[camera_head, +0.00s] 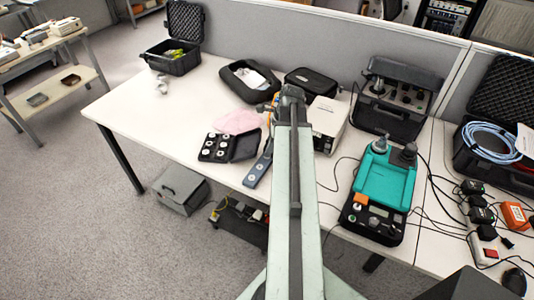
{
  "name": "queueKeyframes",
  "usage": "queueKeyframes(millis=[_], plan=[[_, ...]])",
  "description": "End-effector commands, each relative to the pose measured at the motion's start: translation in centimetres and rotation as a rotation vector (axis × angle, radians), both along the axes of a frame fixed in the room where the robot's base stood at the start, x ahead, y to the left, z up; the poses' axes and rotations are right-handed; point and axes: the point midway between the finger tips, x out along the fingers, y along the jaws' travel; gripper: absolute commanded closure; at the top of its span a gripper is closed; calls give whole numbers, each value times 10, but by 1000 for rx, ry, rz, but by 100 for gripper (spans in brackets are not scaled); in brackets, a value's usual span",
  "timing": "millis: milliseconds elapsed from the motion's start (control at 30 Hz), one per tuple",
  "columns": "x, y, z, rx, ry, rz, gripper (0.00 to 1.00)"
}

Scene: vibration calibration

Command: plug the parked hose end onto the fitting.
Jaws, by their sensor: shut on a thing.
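My arm reaches away from me over the white table, and my gripper (291,92) is at its far end. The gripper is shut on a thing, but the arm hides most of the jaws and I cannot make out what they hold. It is in front of the open black pouch and left of the white box. I cannot clearly pick out the hose end or the fitting. A teal-topped device (392,181) stands to the right, with a grey upright part (380,144) and a dark knob-like part (408,152) at its back.
Left of my arm lie an open black case of round pieces (230,146), a blue-grey handheld device (258,170) and a pink cloth (238,121). A white box (327,122) stands close right. Loose cables cross the right side. The table's left end (130,112) is mostly clear.

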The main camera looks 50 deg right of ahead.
Motion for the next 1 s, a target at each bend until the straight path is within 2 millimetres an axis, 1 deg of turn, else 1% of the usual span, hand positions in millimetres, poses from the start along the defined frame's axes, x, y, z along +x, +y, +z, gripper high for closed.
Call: queueKeyframes(millis=[33,367,767,867,1000], plan=[[0,0,7,0,0,0,100],[0,-1,30,0,0,-1,100],[-2,-2,31,0,0,-2,100],[-7,-6,34,0,0,-2,100],[-20,-17,40,1,1,-4,100]])
